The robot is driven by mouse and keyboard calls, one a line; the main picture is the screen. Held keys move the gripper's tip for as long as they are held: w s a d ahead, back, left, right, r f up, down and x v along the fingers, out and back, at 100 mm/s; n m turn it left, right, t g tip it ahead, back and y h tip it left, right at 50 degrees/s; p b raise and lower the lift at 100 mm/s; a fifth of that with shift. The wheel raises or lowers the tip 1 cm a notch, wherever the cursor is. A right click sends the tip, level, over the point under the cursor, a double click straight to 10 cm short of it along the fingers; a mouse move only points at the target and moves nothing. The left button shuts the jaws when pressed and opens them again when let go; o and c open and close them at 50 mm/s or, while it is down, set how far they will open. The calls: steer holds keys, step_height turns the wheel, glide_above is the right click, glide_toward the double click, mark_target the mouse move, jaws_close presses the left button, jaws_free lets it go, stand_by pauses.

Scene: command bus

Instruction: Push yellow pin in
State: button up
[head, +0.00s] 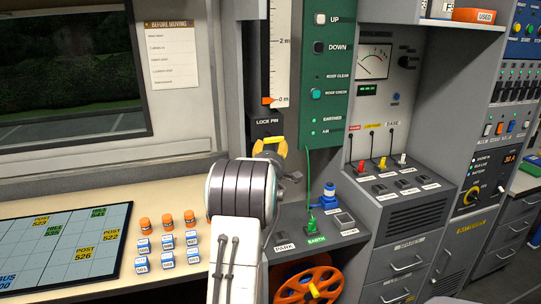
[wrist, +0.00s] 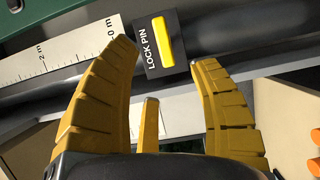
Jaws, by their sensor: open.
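The yellow pin (wrist: 162,42) is a short yellow bar in a dark plate labelled LOCK PIN, at the upper middle of the wrist view. In the head view the LOCK PIN plate (head: 266,124) sits under the height scale, and my gripper hides the pin. My gripper (head: 269,146) is just below that label in the head view. In the wrist view my gripper (wrist: 164,60) is open and empty, with yellow fingers to the left and right of the pin and a third lower down. I cannot tell whether any finger touches the pin.
A green panel (head: 325,60) with UP and DOWN buttons stands right of the scale (head: 282,50). Below it are a green EARTH plug (head: 313,225) and a blue knob (head: 329,190). An orange handwheel (head: 308,284) is lower. Orange and blue pieces stand on the desk (head: 180,275) at left.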

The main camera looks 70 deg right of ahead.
steer(key=shift+v, duration=1.25)
